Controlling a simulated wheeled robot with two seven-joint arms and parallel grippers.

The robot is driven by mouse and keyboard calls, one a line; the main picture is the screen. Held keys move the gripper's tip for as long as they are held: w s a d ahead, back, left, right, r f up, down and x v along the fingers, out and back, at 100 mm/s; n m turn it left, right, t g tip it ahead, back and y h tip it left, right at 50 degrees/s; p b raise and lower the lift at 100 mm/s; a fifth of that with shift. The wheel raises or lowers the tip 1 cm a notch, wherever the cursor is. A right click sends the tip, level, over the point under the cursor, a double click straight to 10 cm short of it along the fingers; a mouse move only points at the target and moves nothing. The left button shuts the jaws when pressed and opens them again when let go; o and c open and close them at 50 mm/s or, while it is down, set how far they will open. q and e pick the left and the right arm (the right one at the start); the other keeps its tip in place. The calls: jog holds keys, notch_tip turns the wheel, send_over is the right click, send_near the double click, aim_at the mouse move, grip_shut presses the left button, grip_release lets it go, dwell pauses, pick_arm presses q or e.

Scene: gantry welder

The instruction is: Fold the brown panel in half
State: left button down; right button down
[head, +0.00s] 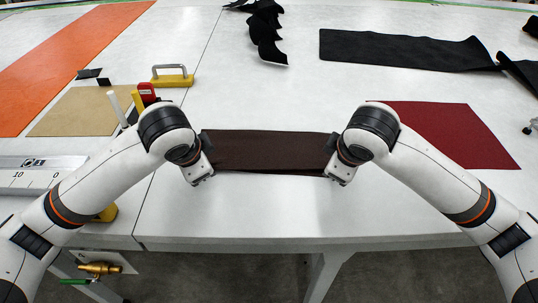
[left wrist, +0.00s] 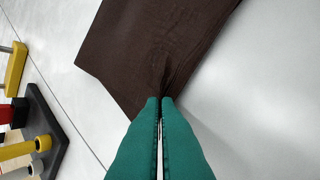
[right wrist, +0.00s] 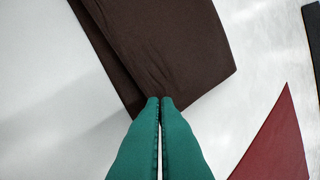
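The dark brown panel (head: 265,152) lies on the white table between my two grippers, as a wide, shallow strip. My left gripper (left wrist: 161,100) has its green fingers closed at the panel's edge near its left end, and the brown cloth (left wrist: 150,45) wrinkles at the tips. My right gripper (right wrist: 160,100) is closed at the edge near the right end. In the right wrist view the panel (right wrist: 165,45) shows two layers, one edge offset from the other. In the head view the fingertips are hidden behind my wrists.
A dark red panel (head: 450,130) lies close on the right, a tan panel (head: 80,112) on the left. Black cloth (head: 400,48) lies behind. The table front is clear.

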pick_arm(q)
jog(key=c, duration=1.3)
grip_release()
pick_arm(e)
jog(key=c, duration=1.3)
grip_release()
pick_arm(q)
jog(key=v, duration=1.1)
jog(key=shift+s+f, duration=0.25)
jog(key=shift+s, duration=0.1)
pick_arm(e)
jog(key=v, duration=1.1)
jog(key=shift+s+f, duration=0.25)
jog(key=shift+s, duration=0.15)
pick_arm(q)
jog(key=shift+c, duration=0.3)
pick_arm(e)
jog(key=shift+c, duration=0.3)
